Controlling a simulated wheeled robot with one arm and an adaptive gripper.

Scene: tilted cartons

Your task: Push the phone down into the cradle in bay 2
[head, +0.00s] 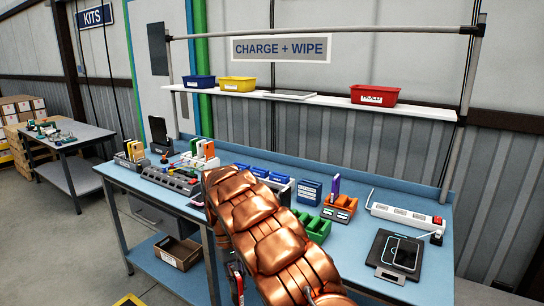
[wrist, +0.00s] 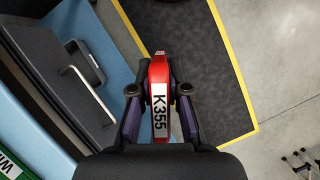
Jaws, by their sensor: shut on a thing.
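My gripper (wrist: 158,92) is shut on a red thing with a white label reading K355 (wrist: 159,110), seen nearly end-on in the wrist view. It may be the phone; its shape is not clear. It is held over the floor beside the blue bench (wrist: 120,45). In the head view my copper-coloured arm hides the middle of the bench, and the gripper is not clearly seen. A grey multi-slot unit (head: 172,180) stands on the bench at the left. I cannot tell which place is bay 2, and its cradle is not clearly seen.
A white power strip (head: 403,215) lies behind the pad. A dark drawer front with handle (wrist: 60,85) shows left of the gripper.

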